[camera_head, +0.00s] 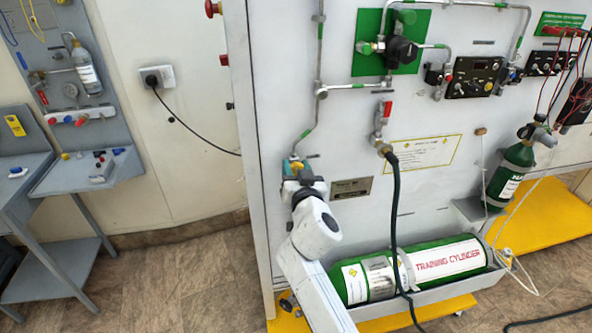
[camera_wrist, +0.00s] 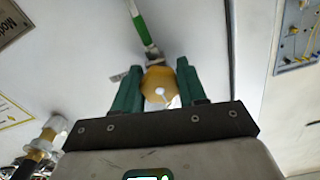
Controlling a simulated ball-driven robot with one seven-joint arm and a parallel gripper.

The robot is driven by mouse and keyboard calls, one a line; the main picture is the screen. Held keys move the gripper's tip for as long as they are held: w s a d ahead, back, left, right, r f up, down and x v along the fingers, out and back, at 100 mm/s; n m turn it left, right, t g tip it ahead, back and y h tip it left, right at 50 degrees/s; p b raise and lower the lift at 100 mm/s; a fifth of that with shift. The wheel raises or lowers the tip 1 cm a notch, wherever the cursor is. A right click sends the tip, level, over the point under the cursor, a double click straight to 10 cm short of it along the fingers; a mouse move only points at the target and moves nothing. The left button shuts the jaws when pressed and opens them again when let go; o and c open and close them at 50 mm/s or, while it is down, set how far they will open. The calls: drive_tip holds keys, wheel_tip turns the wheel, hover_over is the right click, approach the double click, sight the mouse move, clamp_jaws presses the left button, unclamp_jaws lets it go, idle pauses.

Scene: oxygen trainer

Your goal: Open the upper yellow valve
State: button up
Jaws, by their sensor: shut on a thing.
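A yellow valve knob (camera_wrist: 159,88) with a pale centre sits at the end of a green-banded pipe (camera_wrist: 140,28) in the wrist view. The green fingers of my gripper (camera_wrist: 158,68) stand on both sides of the knob and are shut on it. In the head view the yellow valve (camera_head: 296,166) shows small at the lower end of the pipe on the left part of the white panel, partly hidden by my gripper (camera_head: 298,178). My arm reaches up to it from below. The handle's turn angle cannot be told. No second yellow valve can be made out.
A green training cylinder (camera_head: 440,268) lies in a tray low on the panel. A dark hose (camera_head: 395,210) hangs from a red-handled valve (camera_head: 383,118) right of my gripper. A small grey bench (camera_head: 85,172) stands left. Floor (camera_head: 150,280) between is clear.

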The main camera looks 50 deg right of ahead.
drive_tip(key=n, duration=0.4)
drive_tip(key=shift+f+b, duration=0.15)
drive_tip(key=shift+b, duration=0.15)
drive_tip(key=o, duration=1.1)
drive_tip(key=shift+c, duration=0.2)
drive_tip(key=b+v, duration=0.3)
drive_tip(key=v, duration=0.7)
drive_tip(key=shift+s+a, duration=0.25)
drive_tip(key=shift+s, duration=0.1)
